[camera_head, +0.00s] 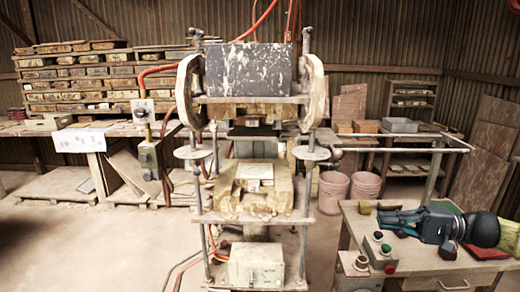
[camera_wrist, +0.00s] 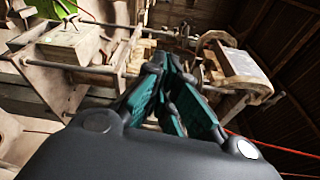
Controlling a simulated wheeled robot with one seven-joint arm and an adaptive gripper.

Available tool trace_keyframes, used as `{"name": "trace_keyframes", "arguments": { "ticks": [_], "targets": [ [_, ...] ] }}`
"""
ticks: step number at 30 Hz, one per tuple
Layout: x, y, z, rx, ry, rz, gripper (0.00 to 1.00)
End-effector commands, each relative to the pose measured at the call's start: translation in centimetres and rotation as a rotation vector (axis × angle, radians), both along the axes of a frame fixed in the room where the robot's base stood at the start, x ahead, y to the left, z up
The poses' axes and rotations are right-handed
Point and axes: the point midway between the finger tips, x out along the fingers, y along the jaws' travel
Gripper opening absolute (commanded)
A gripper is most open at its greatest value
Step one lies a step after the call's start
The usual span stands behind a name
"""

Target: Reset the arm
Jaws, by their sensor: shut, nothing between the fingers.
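My gripper (camera_head: 384,218) is at the right of the head view, over the small side table (camera_head: 350,222), and points left toward the press. In the wrist view my gripper (camera_wrist: 160,62) has its dark and teal fingers drawn together at the tips, with nothing between them. The tile press (camera_head: 248,150) stands in the middle of the head view, apart from my gripper. It also shows in the wrist view, turned on its side (camera_wrist: 240,62). A light block (camera_head: 254,172) sits in the lower part of the press.
A control box with buttons (camera_head: 377,250) stands on the side table below my gripper. A red object (camera_head: 447,250) lies on the table near my arm. Two pinkish buckets (camera_head: 348,190) stand behind the table. Shelves of tiles (camera_head: 80,75) line the back left. Floor at front left is clear.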

Motion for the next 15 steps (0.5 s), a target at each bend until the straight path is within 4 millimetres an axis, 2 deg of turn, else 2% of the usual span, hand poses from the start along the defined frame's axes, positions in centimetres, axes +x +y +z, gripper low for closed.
{"name": "trace_keyframes", "arguments": {
  "ticks": [7, 15],
  "targets": [
    [0.5, 5.3, -8.2, -0.169, 0.137, -0.011, 0.00],
    [-1.0, 9.9, -17.7, -0.369, 0.255, -0.016, 0.00]
  ]
}}
